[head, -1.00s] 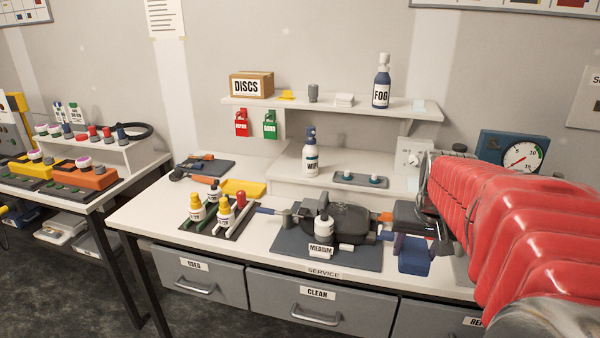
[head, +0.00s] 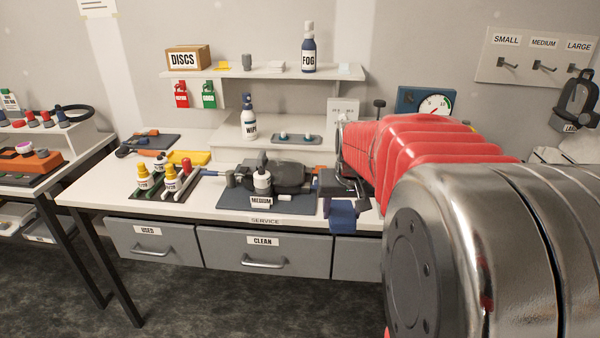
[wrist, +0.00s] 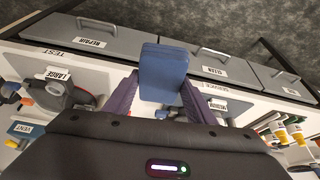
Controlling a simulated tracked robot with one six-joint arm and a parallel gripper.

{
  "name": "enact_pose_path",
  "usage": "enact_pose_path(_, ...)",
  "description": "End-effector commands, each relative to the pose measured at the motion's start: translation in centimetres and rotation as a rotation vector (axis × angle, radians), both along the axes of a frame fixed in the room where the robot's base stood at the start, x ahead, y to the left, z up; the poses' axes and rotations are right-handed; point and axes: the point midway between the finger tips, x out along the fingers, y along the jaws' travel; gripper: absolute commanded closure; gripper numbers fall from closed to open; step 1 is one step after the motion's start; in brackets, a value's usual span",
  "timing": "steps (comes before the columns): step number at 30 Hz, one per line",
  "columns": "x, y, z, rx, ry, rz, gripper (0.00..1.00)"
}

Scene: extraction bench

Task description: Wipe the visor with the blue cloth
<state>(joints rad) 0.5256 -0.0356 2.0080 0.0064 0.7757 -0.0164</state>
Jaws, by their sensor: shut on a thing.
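My gripper (head: 342,196) is shut on a blue cloth (head: 342,217), a folded pad. In the wrist view the cloth (wrist: 163,70) sits between the two purple fingers. In the head view it is in front of the bench's edge, right of the mask. A dark mask (head: 290,174), which appears to carry the visor, lies on a grey mat (head: 285,205) behind a MEDIUM label. The cloth and mask look apart. The visor's face is hard to make out. My arm hides the bench to the right.
A WIPE bottle (head: 249,122) stands behind the mask; a FOG bottle (head: 308,52) is on the shelf. Several small bottles stand in a rack (head: 190,186) to the left. Drawers (head: 262,252) run below the bench. A second mask, by a LARGE label, shows in the wrist view (wrist: 78,94).

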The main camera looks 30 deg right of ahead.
Motion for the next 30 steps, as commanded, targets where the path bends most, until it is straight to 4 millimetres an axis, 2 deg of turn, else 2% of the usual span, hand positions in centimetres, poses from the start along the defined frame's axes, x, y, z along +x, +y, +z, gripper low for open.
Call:
enact_pose_path(8,4.1,3.8,-3.0,0.002,0.004,0.097,0.68)
enact_pose_path(11,5.8,6.1,-4.6,0.003,0.004,0.148,0.68)
enact_pose_path(15,8.2,10.4,-7.3,0.002,0.004,0.238,0.68)
enact_pose_path(21,10.3,17.3,-11.1,0.001,0.004,0.367,0.68)
enact_pose_path(27,10.9,23.1,-14.0,0.001,0.003,0.474,0.68)
enact_pose_path(30,10.9,24.7,-14.8,0.001,0.001,0.503,0.68)
